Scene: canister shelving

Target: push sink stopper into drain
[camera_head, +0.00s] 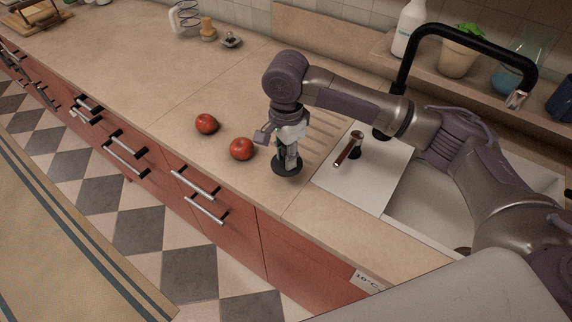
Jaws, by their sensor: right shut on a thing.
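My right gripper (291,161) points down over the counter at the left end of the sink's drainboard. It is shut on the dark round sink stopper (284,168), which is at or just above the counter surface; I cannot tell whether it touches. The white sink (408,215) lies to the right, partly covered by my right arm. A dark round drain (463,251) shows only in part at the basin's bottom, next to my arm. My left gripper is not in view.
Two red tomatoes (241,149) (206,124) lie left of the gripper. A black faucet (403,75) arches over the sink. A white bottle (409,28) and a potted plant (459,55) stand on the back ledge. The counter farther left is mostly clear.

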